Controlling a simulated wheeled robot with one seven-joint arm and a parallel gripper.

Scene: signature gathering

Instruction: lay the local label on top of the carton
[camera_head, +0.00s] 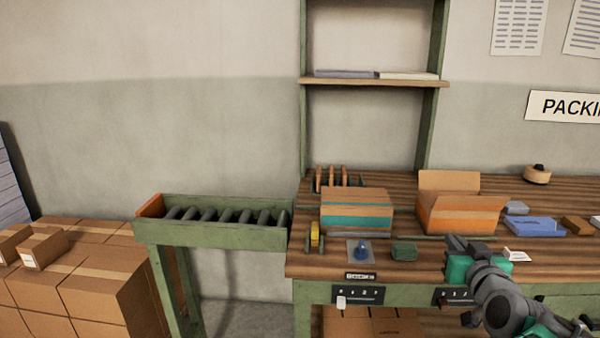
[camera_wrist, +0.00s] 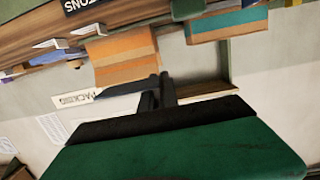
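A closed carton with a teal band (camera_head: 357,217) sits on the bench left of centre; it also shows at the top of the wrist view (camera_wrist: 228,24). An open carton with an orange band (camera_head: 460,216) stands to its right, flaps up, and shows in the wrist view (camera_wrist: 123,55). A small white card (camera_head: 517,255) lies near the front edge, right of my gripper; I cannot read it or tell whether it is the local label. My gripper (camera_head: 468,244) is in front of the orange carton. In the wrist view its fingers (camera_wrist: 157,89) look close together with nothing visible between them.
A blue-knobbed item on a grey pad (camera_head: 361,251), a yellow roll (camera_head: 315,235) and a dark green block (camera_head: 404,251) sit along the bench front. Blue packs (camera_head: 535,226) lie at right. A roller conveyor (camera_head: 225,218) and stacked boxes (camera_head: 75,270) stand left.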

